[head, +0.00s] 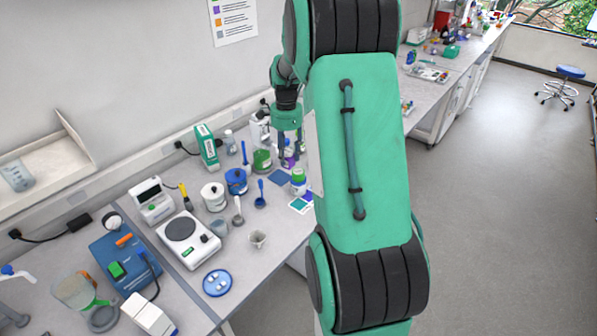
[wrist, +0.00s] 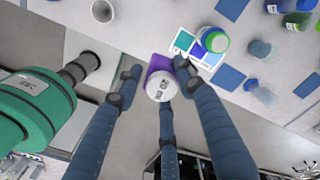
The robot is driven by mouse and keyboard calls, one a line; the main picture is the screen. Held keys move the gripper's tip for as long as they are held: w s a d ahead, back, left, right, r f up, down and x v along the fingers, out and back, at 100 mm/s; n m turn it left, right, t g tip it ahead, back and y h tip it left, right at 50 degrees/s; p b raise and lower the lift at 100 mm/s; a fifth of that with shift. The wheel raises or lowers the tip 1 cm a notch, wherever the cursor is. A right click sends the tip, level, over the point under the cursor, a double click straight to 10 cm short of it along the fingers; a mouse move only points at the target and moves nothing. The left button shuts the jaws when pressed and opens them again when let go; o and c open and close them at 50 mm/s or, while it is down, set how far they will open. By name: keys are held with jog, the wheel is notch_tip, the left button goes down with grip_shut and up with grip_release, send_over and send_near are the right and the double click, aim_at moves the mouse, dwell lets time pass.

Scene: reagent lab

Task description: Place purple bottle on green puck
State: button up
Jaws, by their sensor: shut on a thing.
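The purple bottle (wrist: 159,66) with a white cap marked 20 ml is between the blue-grey fingers of my gripper (wrist: 152,92) in the wrist view. My gripper is shut on it. In the head view my gripper (head: 290,154) hangs over the far right of the bench, and purple (head: 289,160) shows between its fingers. I cannot pick out a green puck for sure. A card with a teal square (head: 299,203) lies on the bench, also seen in the wrist view (wrist: 183,41). A green-capped bottle (head: 298,176) stands at the card's edge.
A green jar (head: 262,160), blue jar (head: 236,181) and white jar (head: 213,196) stand left of my gripper. Blue squares (wrist: 231,8) mark the bench in the wrist view.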

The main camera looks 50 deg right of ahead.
jog(key=s+d+m, duration=0.1)
jog(key=s+d, duration=0.3)
notch_tip(320, 180, down, 11)
jog(key=shift+s+a, duration=0.15)
jog(key=shift+s, duration=0.05)
jog(key=p, duration=0.2)
send_over(298, 171)
jog(key=shift+s+f, duration=0.1)
jog(key=shift+f, duration=0.65)
dwell(0.3)
jog(key=shift+f, duration=1.75)
jog(key=shift+f, duration=0.15)
